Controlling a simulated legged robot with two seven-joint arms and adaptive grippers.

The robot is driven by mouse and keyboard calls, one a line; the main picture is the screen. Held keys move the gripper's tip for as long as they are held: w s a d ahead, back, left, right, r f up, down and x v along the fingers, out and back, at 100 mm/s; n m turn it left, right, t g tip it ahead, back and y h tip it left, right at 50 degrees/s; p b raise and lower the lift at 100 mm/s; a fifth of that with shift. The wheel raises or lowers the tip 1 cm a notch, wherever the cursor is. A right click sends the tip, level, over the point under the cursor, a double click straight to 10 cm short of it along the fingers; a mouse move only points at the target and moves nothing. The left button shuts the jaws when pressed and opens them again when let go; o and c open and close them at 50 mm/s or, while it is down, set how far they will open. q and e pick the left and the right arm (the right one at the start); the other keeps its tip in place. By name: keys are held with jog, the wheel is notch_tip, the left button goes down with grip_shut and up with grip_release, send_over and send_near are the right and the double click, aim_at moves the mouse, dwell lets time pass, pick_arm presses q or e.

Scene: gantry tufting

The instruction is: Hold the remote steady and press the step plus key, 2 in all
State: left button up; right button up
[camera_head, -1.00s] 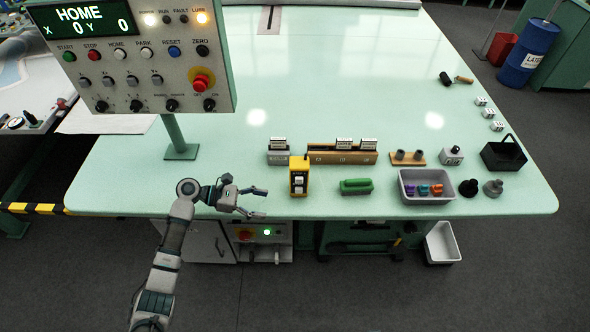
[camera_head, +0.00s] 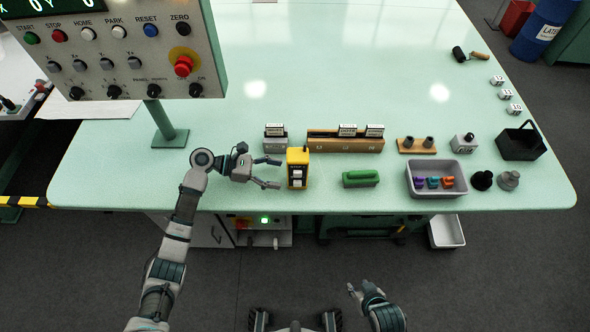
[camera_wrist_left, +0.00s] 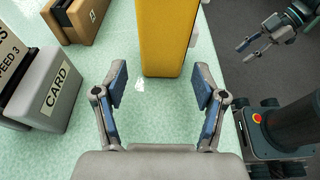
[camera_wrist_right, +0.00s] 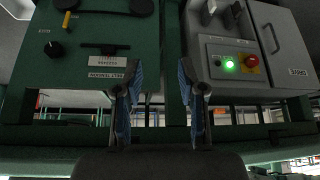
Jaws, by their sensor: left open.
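The yellow remote (camera_head: 298,157) stands upright near the front edge of the table, with pale keys on the side facing the head camera. In the left wrist view the remote (camera_wrist_left: 166,35) rises just beyond the fingertips. My left gripper (camera_head: 275,173) is open at the remote's left side, its fingers pointing at it; in the left wrist view the gripper (camera_wrist_left: 160,85) has clear space between its fingers. My right gripper (camera_head: 352,288) is low in front of the table, away from the remote. Its fingers stand apart and empty in the right wrist view (camera_wrist_right: 160,85). The key labels are too small to read.
A grey card box (camera_head: 275,143) and a wooden holder (camera_head: 345,145) stand behind the remote. The control panel (camera_head: 110,62) stands on a post at left. The table front edge is close.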

aim_at(293, 177)
pick_arm(q)
jog(key=shift+b+x, duration=0.35)
jog(key=shift+x, duration=0.85)
jog(key=shift+p+x, duration=0.85)
jog(key=shift+x, duration=0.3)
jog(key=shift+s+d, duration=0.1)
jog(key=shift+d, duration=0.55)
pick_arm(e)
jog(key=shift+s+d+f+g, duration=0.1)
jog(key=shift+s+d+g, duration=0.2)
jog(key=shift+s, duration=0.25)
jog(key=shift+s+d+f+g, duration=0.1)
jog(key=shift+s+d+g, duration=0.15)
jog(key=shift+s, duration=0.25)
jog(key=shift+s+d+f+g, duration=0.1)
jog(key=shift+s+d+g, duration=0.1)
jog(key=shift+s+g, duration=0.25)
pick_arm(q)
jog(key=c, duration=0.6)
jog(key=shift+a, duration=0.1)
jog(key=shift+c, duration=0.4)
pick_arm(e)
jog(key=shift+a, duration=0.15)
grip_shut()
